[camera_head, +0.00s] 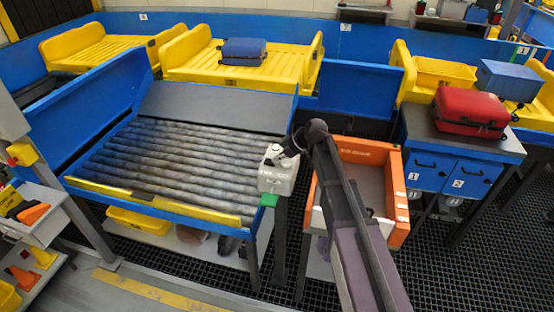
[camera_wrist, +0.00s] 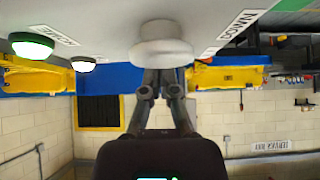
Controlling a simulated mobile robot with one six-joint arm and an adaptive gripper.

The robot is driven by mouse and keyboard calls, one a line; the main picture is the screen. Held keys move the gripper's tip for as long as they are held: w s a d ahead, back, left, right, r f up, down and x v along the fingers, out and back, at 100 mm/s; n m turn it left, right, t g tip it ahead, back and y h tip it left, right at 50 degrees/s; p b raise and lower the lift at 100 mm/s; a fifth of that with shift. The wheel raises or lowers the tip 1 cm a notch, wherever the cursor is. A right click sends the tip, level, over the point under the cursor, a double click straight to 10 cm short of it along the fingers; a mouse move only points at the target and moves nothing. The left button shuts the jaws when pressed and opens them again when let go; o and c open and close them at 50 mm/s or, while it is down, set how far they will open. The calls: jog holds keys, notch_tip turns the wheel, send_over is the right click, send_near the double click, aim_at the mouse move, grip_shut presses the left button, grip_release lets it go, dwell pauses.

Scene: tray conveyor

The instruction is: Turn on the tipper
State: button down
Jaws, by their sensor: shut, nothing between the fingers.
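A pale control box (camera_head: 277,174) stands on a post at the front right corner of the roller table. In the wrist view its light panel (camera_wrist: 110,25) fills the top, upside down. It bears a green round button (camera_wrist: 31,46), a smaller white round one (camera_wrist: 83,64) and a large white round knob (camera_wrist: 163,48). My gripper (camera_head: 276,158) is at the top of the box. In the wrist view its shut, empty fingers (camera_wrist: 161,72) point at the white knob and overlap its edge. I cannot tell if they touch it.
The roller table (camera_head: 170,165) lies left of the box. An orange-fronted bin (camera_head: 368,153) is right of it, partly behind my arm. A blue cabinet (camera_head: 450,165) carries a red suitcase (camera_head: 470,108). Yellow trays (camera_head: 240,65) stand behind, one with a blue suitcase (camera_head: 243,50).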

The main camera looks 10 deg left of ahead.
jog(key=shift+a+r, duration=0.15)
jog(key=shift+r, duration=0.05)
jog(key=shift+r+p, duration=0.55)
jog(key=shift+p, duration=0.2)
jog(key=shift+r, duration=0.2)
jog(key=r+p, duration=0.2)
jog(key=p, duration=0.1)
jog(key=r+p, duration=0.1)
jog(key=r, duration=0.1)
jog(key=shift+d+r+p, duration=0.1)
jog(key=shift+d+p, duration=0.2)
jog(key=d+r+p, duration=0.5)
jog(key=d, duration=0.3)
jog(key=shift+s+r, duration=0.15)
jog(key=shift+s, duration=0.2)
jog(key=shift+d, duration=0.1)
jog(key=s+d+f+m+h+b, duration=0.3)
jog(key=s+d+f+m+h, duration=0.1)
jog(key=s+d+m, duration=0.4)
jog(key=s+d+f+m+h+b, duration=0.3)
jog(key=s+d+f+m, duration=0.4)
jog(key=d, duration=0.7)
jog(key=s+m+h, duration=0.1)
jog(key=s+m, duration=0.1)
jog(key=s, duration=0.2)
jog(key=shift+s+g, duration=0.35)
jog(key=shift+g, duration=0.05)
